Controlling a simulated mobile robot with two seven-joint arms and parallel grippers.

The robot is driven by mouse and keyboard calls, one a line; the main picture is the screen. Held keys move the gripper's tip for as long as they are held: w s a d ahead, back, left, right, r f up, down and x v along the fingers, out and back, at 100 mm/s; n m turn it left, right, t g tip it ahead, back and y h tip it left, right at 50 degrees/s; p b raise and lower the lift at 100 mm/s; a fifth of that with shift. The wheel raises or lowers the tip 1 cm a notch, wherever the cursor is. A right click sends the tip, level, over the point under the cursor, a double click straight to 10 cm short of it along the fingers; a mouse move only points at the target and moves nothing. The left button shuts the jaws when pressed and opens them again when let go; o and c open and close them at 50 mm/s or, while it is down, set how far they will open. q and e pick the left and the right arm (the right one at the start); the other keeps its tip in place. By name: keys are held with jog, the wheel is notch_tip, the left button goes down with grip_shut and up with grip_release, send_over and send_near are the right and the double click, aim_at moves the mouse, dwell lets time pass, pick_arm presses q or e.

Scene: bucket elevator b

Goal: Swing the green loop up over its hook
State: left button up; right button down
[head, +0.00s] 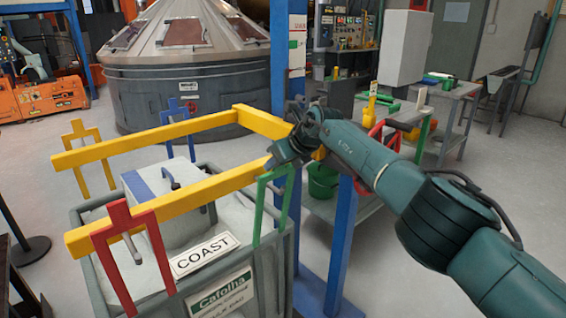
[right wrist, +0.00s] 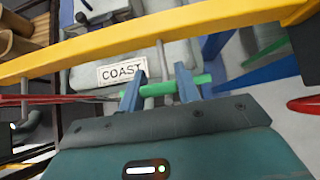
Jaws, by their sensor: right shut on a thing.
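The green loop (head: 261,212) stands up from the right side of a grey bin, below the right part of the near yellow beam (head: 200,203). My right gripper (head: 275,160) is at the loop's top. In the right wrist view the gripper (right wrist: 160,92) is shut on the loop's green crossbar (right wrist: 152,90), with a blue finger on each side. A grey metal rod, apparently the hook (right wrist: 160,58), comes down from the yellow beam to the bar. I cannot tell whether the bar is over its tip. My left gripper is not in view.
The bin (head: 150,290) carries a COAST sign (head: 205,254). A red loop (head: 128,245), a yellow loop (head: 80,135) and a blue loop (head: 178,110) stand at its other corners. A blue post (head: 341,235) and a workbench (head: 360,205) stand close on the right.

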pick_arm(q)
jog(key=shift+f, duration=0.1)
pick_arm(e)
jog(key=shift+a, duration=0.1)
jog(key=c, duration=1)
grip_release()
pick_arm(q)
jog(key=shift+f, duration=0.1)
pick_arm(e)
jog(key=shift+v, duration=0.8)
jog(key=shift+s+d+r, duration=0.35)
jog(key=shift+d, duration=0.05)
pick_arm(q)
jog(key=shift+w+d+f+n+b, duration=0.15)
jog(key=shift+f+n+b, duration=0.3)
jog(key=shift+b, duration=0.85)
pick_arm(e)
jog(key=v, duration=1)
jog(key=shift+r, duration=0.2)
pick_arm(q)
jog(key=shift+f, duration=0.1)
